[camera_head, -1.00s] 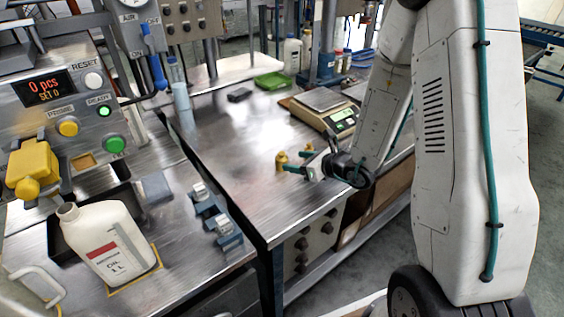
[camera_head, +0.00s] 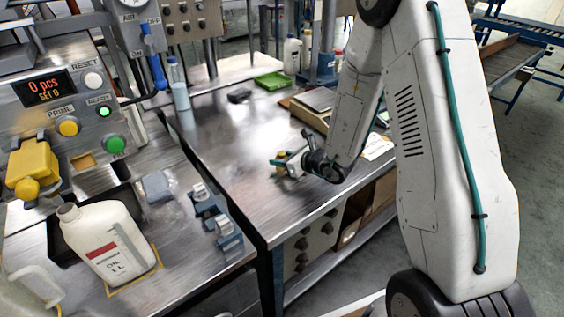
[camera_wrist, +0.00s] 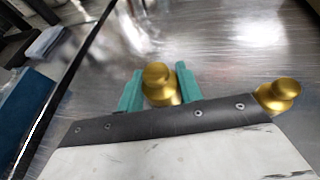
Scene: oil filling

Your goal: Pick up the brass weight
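A brass weight (camera_wrist: 158,84) with a round knob stands on the steel table, between the two teal fingers of my gripper (camera_wrist: 159,88) in the wrist view. The fingers are spread on either side of it; whether they touch it is unclear. In the head view my gripper (camera_head: 290,157) is low over the table near its right edge, and part of the brass weight (camera_head: 281,157) shows beside a teal finger. A second brass weight (camera_wrist: 278,96) stands to the right, outside the fingers, in the wrist view.
A scale (camera_head: 318,100) stands behind my gripper, partly hidden by my arm. A green tray (camera_head: 274,81) and a small dark block (camera_head: 239,96) lie farther back. A white oil jug (camera_head: 108,242) stands on the left bench. The table's middle is clear.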

